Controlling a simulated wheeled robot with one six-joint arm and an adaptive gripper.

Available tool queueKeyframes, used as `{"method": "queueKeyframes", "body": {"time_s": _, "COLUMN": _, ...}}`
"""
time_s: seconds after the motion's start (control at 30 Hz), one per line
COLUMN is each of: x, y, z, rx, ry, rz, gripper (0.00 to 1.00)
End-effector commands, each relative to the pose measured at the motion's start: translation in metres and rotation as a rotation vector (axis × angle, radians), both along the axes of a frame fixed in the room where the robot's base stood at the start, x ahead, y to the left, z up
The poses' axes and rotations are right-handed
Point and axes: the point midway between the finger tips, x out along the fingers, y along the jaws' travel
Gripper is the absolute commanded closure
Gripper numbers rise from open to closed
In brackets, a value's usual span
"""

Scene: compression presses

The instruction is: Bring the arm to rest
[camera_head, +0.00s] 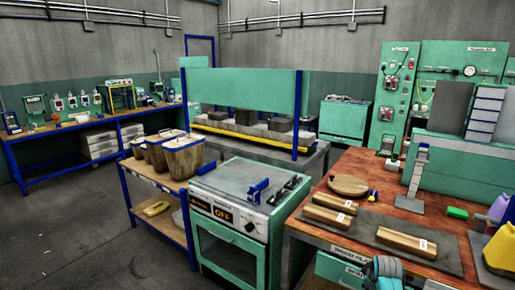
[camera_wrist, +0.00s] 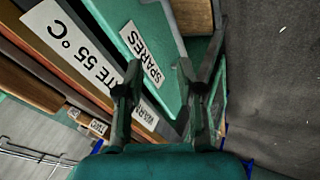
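My gripper (camera_wrist: 160,85) shows in the wrist view with its two dark fingers spread apart and nothing between them. It is open. Beyond the fingers is a teal drawer front (camera_wrist: 150,25) with a SPARES label, beside a bench edge carrying a label that ends in "TE 55°C" (camera_wrist: 75,50). I cannot tell whether the fingers touch anything. In the head view, a teal rounded part of my arm shows at the bottom edge, in front of the wooden bench (camera_head: 345,180); the fingers are not clear there.
Wooden blocks (camera_head: 328,217) lie on a dark plate on the bench, with a round board (camera_head: 348,185) behind. A teal oven marked OFF (camera_head: 225,235) stands left of the bench. A shelf cart (camera_head: 155,180) holds several bins. Open grey floor (camera_head: 75,225) lies left.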

Motion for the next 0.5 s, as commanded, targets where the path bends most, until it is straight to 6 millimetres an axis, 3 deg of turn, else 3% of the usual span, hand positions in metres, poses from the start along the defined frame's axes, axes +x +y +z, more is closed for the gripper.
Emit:
{"method": "queueKeyframes", "body": {"time_s": 0.03, "x": -0.013, "y": 0.009, "z": -0.020, "rx": 0.007, "ry": -0.013, "rz": -0.007, "gripper": 0.63}}
{"method": "queueKeyframes", "body": {"time_s": 0.2, "x": -0.053, "y": 0.036, "z": -0.067, "rx": 0.033, "ry": -0.078, "rz": -0.042, "gripper": 0.63}}
{"method": "queueKeyframes", "body": {"time_s": 0.5, "x": -0.139, "y": 0.082, "z": -0.127, "rx": 0.089, "ry": -0.194, "rz": -0.099, "gripper": 0.63}}
